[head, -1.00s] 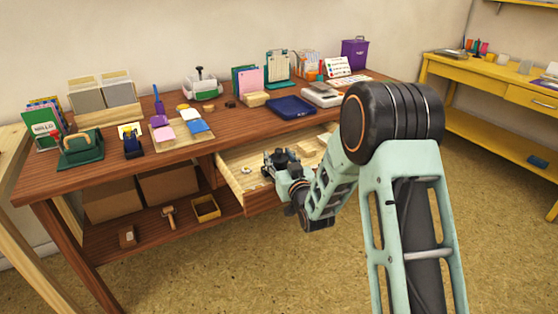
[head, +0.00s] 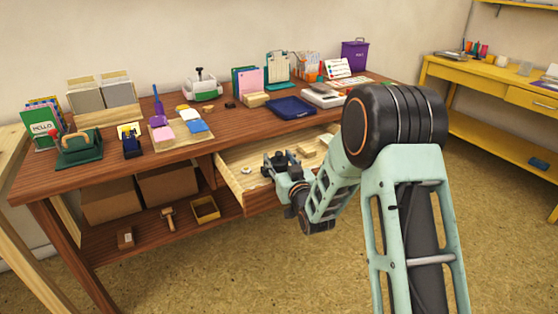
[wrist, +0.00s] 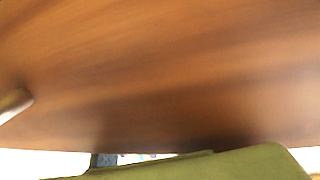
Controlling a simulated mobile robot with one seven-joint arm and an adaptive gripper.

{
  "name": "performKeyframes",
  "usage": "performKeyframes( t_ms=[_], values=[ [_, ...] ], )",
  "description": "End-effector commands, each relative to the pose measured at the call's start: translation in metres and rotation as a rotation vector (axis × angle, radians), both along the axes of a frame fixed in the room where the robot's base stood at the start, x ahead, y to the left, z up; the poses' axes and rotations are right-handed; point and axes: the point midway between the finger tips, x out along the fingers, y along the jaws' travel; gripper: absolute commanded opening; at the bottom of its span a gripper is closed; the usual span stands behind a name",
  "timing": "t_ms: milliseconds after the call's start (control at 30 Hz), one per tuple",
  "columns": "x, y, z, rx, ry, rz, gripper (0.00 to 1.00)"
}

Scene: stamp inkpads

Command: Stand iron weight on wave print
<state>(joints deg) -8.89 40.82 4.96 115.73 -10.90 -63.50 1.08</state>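My gripper (head: 277,163) is at the open wooden drawer (head: 236,186) under the brown table's front edge. Its dark fingers point up and away from me. They are too small in the head view to tell whether they are open or hold anything. I cannot pick out the iron weight or the wave print for sure in either view. The wrist view shows a brown wooden surface (wrist: 160,75) very close and blurred, with an olive-green shape (wrist: 215,165) along the bottom that I cannot identify.
The brown table (head: 105,178) carries a dark blue tray (head: 290,107), a green stamp holder (head: 78,150), a wooden board with coloured pads and a purple bin (head: 354,54). Small wooden blocks (head: 307,149) lie in the drawer. A yellow table (head: 470,75) stands at right. The floor in front is clear.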

Motion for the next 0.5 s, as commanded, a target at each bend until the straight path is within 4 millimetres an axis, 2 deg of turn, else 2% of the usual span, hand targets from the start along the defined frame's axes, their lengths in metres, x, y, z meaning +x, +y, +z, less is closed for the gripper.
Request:
performKeyframes(
  t_ms=[33,133,500],
  values=[
    [-0.0002,-0.0003,-0.0009,0.000,0.002,-0.001,0.48],
    [-0.0002,-0.0004,-0.0010,0.000,0.002,-0.001,0.58],
    [-0.0001,-0.0007,0.0027,0.000,0.003,-0.001,0.58]
  ],
)
